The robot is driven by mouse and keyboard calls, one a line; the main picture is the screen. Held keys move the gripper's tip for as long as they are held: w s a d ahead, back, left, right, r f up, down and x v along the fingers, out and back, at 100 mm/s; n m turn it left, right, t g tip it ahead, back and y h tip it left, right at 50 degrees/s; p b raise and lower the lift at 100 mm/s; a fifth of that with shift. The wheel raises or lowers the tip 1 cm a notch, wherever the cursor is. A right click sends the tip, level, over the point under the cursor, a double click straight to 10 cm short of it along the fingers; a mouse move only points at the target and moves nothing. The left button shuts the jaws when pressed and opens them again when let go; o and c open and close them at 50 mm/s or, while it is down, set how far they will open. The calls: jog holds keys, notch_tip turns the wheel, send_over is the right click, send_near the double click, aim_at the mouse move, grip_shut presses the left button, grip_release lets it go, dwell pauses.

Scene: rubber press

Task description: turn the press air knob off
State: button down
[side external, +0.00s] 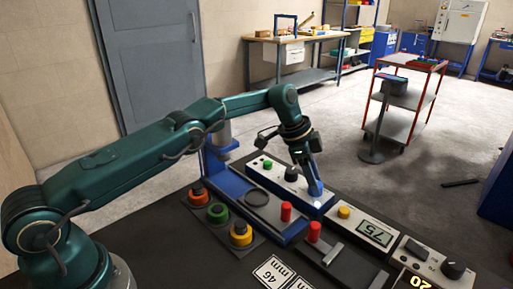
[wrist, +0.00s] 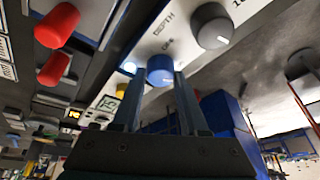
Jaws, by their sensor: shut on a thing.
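The blue knob (wrist: 160,70) shows between my gripper's fingertips (wrist: 158,82) in the wrist view, with a white pointer line on it. It sits on the white control panel (side external: 262,178), near the panel's right end in the side view. My gripper (side external: 315,188) points down there, shut on the blue knob. The fingers hide most of the knob in the side view. A small lamp (wrist: 128,67) beside the knob glows bluish white.
On the same panel are a dark grey knob (wrist: 212,25) and a green button (side external: 267,164). Red cylinders (side external: 286,211) stand in front. A yellow button (side external: 344,212) and a display reading 75 (side external: 374,233) are to the right. Coloured round parts (side external: 218,212) sit at left.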

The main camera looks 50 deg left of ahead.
jog(key=shift+d+n+t+y, duration=0.1)
jog(key=shift+n+t+y, duration=0.2)
jog(key=shift+n, duration=0.8)
jog(key=shift+d+n+y, duration=0.1)
jog(key=shift+n+y, duration=0.2)
jog(key=shift+n, duration=0.4)
jog(key=n+y, duration=0.1)
jog(key=n, duration=0.2)
jog(key=shift+d+r+n+t, duration=0.1)
jog(key=shift+n+t, duration=0.2)
jog(key=shift+t, duration=0.1)
jog(key=n+y, duration=0.2)
jog(key=n, duration=0.2)
jog(key=shift+d+n, duration=0.1)
jog(key=shift+n, duration=0.3)
jog(key=shift+n+y, duration=0.3)
jog(key=shift+n, duration=0.5)
jog(key=shift+c, duration=2.2)
grip_release()
jog(key=shift+v, duration=2.5)
